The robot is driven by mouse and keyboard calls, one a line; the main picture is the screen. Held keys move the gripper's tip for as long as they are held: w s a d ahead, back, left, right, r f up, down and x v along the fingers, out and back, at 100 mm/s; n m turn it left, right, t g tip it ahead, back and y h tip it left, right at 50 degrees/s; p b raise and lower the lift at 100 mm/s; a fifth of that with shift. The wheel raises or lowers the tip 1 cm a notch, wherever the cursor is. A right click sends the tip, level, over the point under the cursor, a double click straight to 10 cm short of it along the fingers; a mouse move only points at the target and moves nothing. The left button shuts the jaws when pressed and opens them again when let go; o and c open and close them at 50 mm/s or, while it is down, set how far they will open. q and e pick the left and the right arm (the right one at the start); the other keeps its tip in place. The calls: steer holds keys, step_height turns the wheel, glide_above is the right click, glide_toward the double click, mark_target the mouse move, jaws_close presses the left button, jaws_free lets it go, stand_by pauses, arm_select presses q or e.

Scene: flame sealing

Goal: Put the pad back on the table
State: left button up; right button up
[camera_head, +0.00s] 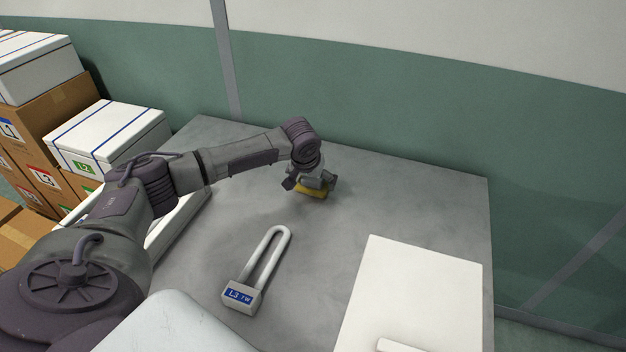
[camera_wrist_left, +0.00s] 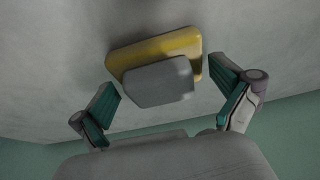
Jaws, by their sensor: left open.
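The pad (camera_head: 312,192) is a yellow slab with a grey block on its back, and it appears to rest on the grey table (camera_head: 400,195) toward the far side. In the left wrist view the pad (camera_wrist_left: 180,45) lies between and just beyond my spread fingers, with its grey block toward the camera. My left gripper (camera_head: 314,184) is open over the pad, with clear gaps between its green finger pads and the block. In the head view the gripper partly covers the pad. My right gripper is not in view.
A white U-shaped handle piece labelled L3 (camera_head: 262,270) lies on the near middle of the table. A white panel (camera_head: 415,290) is at the near right. Stacked boxes (camera_head: 105,135) stand left. The far right of the table is clear.

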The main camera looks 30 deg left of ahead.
arm_select(q)
steer(key=shift+r, duration=0.1)
steer(key=shift+r, duration=0.3)
steer(key=v, duration=1.1)
steer(key=shift+s+r, duration=0.25)
steer(key=shift+s, duration=0.05)
